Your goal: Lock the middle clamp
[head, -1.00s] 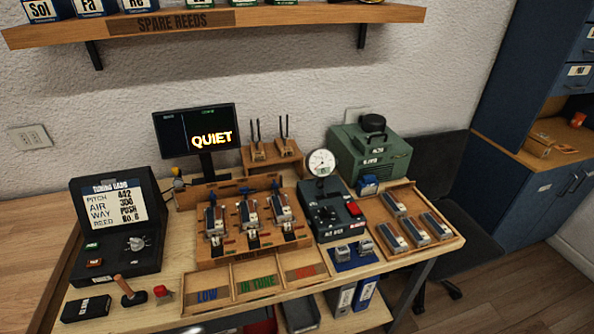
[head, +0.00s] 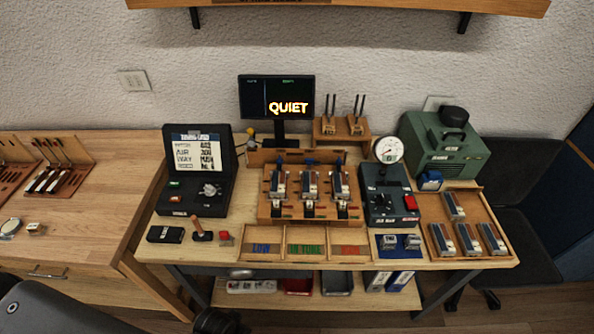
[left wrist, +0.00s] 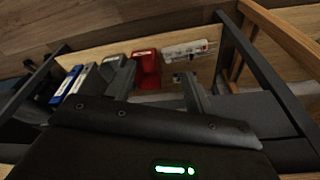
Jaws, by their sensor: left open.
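The wooden clamp stand (head: 265,212) sits at the middle of the bench and carries three clamps side by side. The middle clamp (head: 309,186) has a grey and red body with a blue part at its back; whether it is locked is too small to tell. A left clamp (head: 279,186) and a right clamp (head: 341,186) flank it. My left gripper (left wrist: 158,88) is open and empty in the left wrist view, in front of the bench's lower shelf and apart from the clamps. My right gripper is not in view.
A black tuning box (head: 205,180) stands left of the stand, and a gauge box (head: 390,200) stands right. Sorting trays (head: 306,249) lie in front. A screen (head: 277,97) stands behind. A reed tray (head: 473,218) is at the right.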

